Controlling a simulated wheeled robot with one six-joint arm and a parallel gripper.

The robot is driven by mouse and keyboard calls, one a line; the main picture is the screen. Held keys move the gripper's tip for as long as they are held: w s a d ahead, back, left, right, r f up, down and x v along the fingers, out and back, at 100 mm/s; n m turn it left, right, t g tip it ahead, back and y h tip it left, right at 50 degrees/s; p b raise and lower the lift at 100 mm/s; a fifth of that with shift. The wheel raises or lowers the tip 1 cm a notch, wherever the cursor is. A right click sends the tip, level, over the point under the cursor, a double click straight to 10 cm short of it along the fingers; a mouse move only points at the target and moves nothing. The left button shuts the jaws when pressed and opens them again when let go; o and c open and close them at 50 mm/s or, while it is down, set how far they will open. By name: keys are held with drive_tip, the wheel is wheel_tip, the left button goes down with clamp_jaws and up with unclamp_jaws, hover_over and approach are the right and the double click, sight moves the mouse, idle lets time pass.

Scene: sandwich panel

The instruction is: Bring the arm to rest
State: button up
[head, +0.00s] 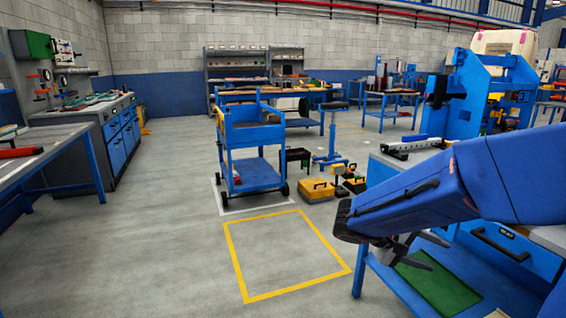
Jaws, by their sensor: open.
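My arm (430,195) reaches in from the right edge of the head view. It is blue, with a dark wrist at its left end. My gripper (436,253) hangs below the wrist. Its dark fingers are spread apart and point down and to the right. It is open and nothing shows between the fingers. It is in front of a blue workbench (358,284), above a green mat (438,287) on the bench's lower level. Part of the bench is hidden behind my arm.
A blue trolley (253,176) stands left of my arm, with yellow toolboxes (318,189) beside it. A yellow floor square (288,291) lies empty in front. Workbenches (72,141) line the left side. Open grey floor (150,250) lies between. A blue press (476,95) stands behind my arm.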

drive_tip(key=s+a+t+y, duration=0.1)
drive_tip(key=s+a+y, duration=0.2)
drive_tip(key=s, duration=0.3)
drive_tip(key=s+a+m+t+y, duration=0.1)
drive_tip(key=s+a+y, duration=0.2)
drive_tip(key=s+y, duration=0.2)
drive_tip(key=s+a+f+t+y, duration=0.1)
drive_tip(key=s+a+t+y, duration=0.1)
drive_tip(key=s, duration=0.6)
drive_tip(key=shift+s+a+m+y, duration=0.3)
drive_tip(key=shift+a+y, duration=0.5)
drive_tip(key=shift+y, duration=0.5)
